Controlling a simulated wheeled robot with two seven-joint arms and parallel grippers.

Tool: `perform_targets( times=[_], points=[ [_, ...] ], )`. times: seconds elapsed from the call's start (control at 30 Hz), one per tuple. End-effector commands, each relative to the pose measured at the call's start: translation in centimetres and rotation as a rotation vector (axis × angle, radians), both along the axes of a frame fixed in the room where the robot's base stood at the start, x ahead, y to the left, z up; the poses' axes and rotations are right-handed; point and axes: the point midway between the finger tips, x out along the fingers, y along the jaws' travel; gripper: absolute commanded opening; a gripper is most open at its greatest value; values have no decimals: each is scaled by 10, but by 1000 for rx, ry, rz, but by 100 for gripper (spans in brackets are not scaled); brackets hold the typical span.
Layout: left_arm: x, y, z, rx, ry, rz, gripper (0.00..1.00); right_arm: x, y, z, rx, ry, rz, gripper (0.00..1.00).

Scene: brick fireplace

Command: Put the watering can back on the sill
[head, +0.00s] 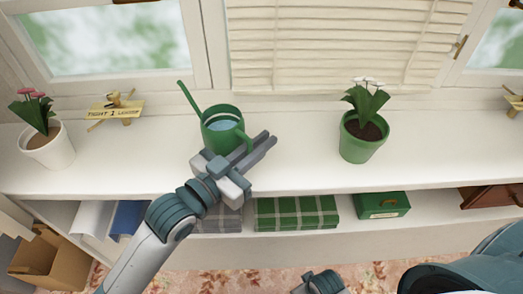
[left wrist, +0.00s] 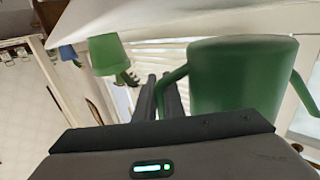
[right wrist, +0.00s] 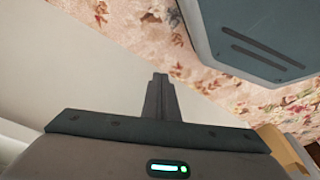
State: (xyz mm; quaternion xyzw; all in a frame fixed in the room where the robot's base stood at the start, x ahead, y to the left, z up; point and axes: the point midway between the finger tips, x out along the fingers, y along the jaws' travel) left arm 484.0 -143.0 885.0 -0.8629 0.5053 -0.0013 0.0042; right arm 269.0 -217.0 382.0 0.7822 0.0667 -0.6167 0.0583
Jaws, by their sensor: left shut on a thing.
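The green watering can (head: 221,138) is upright at the window sill (head: 300,172), left of its middle, with pale blue water inside. Its spout points to the back left. I cannot tell whether its base touches the sill. My left gripper (head: 262,142) is shut on its handle, on the right side. The left wrist view shows the can's body (left wrist: 236,85) beside the left gripper's fingers (left wrist: 165,98). My right gripper (right wrist: 160,95) is shut and empty in the right wrist view, with the floral carpet beyond.
A green pot with white flowers (head: 362,135) stands right of the can. A white pot with pink flowers (head: 48,145) and a small brass plane model (head: 117,106) stand to the left. A shelf below holds a plaid box (head: 296,212) and a green box (head: 382,204).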

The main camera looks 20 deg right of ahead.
Motion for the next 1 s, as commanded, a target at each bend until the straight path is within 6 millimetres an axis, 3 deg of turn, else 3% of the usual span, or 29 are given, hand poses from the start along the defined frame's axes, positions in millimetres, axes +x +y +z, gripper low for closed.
perform_targets(
  times=[0.2, 0.7, 0.73, 0.8, 1.0],
  points=[
    [0, 0, -23, -1, -3, 0, 0, 5, 1, 10, 1, -10, 1, 0],
    [0, 0, -29, -1, -4, 0, 0, 1, 1, 10, 0, -2, 1, 0],
    [0, 0, -30, 0, 0, 0, 16, 1, 1, 11, 0, -3, 1, 0],
    [0, 0, -30, 0, 0, 0, 27, 1, 1, 11, 0, -4, 1, 0],
    [0, 0, -30, 0, 0, 0, 27, 2, 1, 12, 1, -6, 0, 0]
  ],
)
